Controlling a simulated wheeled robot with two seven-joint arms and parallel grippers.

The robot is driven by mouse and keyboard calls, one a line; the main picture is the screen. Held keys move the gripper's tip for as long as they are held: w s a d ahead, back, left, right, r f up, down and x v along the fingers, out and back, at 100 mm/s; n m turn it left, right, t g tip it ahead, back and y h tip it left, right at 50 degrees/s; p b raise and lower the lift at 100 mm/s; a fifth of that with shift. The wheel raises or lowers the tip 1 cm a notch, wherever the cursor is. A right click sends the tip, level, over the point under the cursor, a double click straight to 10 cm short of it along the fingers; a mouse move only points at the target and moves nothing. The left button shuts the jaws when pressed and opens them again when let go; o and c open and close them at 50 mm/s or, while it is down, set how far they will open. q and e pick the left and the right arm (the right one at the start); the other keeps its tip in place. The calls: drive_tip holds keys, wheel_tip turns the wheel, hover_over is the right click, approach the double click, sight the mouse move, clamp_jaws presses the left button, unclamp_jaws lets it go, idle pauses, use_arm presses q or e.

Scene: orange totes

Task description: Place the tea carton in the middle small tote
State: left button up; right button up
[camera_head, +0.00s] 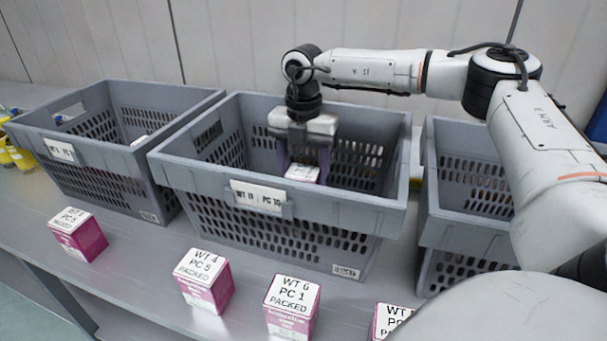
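The middle tote (180,176) is grey with slotted walls and stands between two similar totes. My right gripper (304,172) reaches down inside it, its two dark fingers set apart. A small carton (303,174) with a white top shows between the fingertips, inside the tote. Its lower part is hidden by the tote's front wall. The fingers lie on either side of the carton, and I cannot tell whether they press on it. My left gripper is not in view.
Another grey tote (100,167) stands at the left and one (465,232) at the right, partly behind my arm. White-and-magenta cartons (78,234), (204,281), (291,306) and a partly hidden one (388,319) stand along the front of the grey table. Yellow items (18,158) lie at far left.

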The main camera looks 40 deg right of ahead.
drive_tip(key=shift+o, duration=1.2)
drive_tip(key=shift+r, duration=0.2)
wheel_tip(320, 180, up, 12)
